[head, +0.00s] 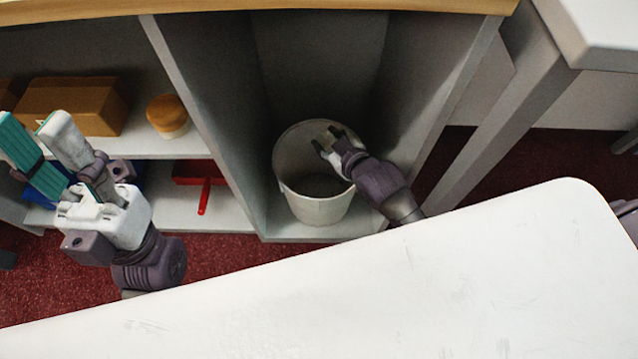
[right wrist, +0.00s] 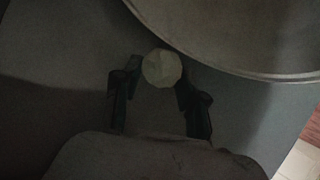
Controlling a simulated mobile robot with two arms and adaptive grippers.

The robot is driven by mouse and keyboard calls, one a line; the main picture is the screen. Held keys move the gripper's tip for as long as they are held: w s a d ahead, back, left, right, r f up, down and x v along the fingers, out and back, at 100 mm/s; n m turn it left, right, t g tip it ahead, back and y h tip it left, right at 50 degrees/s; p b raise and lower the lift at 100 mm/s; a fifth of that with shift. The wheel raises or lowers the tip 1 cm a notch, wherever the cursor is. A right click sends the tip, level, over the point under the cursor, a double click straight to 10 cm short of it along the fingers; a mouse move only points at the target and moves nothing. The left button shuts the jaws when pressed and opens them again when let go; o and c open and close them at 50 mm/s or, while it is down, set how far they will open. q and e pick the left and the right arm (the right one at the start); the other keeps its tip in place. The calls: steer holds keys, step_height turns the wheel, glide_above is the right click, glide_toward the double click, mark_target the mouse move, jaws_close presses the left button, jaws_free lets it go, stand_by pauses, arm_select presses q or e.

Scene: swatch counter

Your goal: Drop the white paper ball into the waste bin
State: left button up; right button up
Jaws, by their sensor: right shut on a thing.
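The white bin (head: 318,209) stands upright in the open bay of the counter, and its curved rim crosses the upper right of the right wrist view (right wrist: 250,74). My right gripper (head: 328,139) reaches to the bin's mouth, with its fingers near the far part of the rim. It is shut on the white paper ball (right wrist: 161,68), which shows between its fingertips in the right wrist view, beside the rim in the picture. In the head view I cannot make out the ball. My left gripper (head: 85,165) is at the left; its jaw state is unclear.
Grey panels (head: 205,120) wall the bay on both sides. Left shelves hold a cardboard box (head: 85,103), an orange-topped round container (head: 168,115) and a red-handled item (head: 204,196). A white tabletop (head: 400,300) fills the foreground. Red carpet (head: 225,258) shows between table and counter.

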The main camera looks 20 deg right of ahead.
steer(key=o, duration=0.8)
steer(key=shift+c, duration=0.2)
steer(key=v, duration=1.2)
steer(key=shift+s+d+f, duration=0.1)
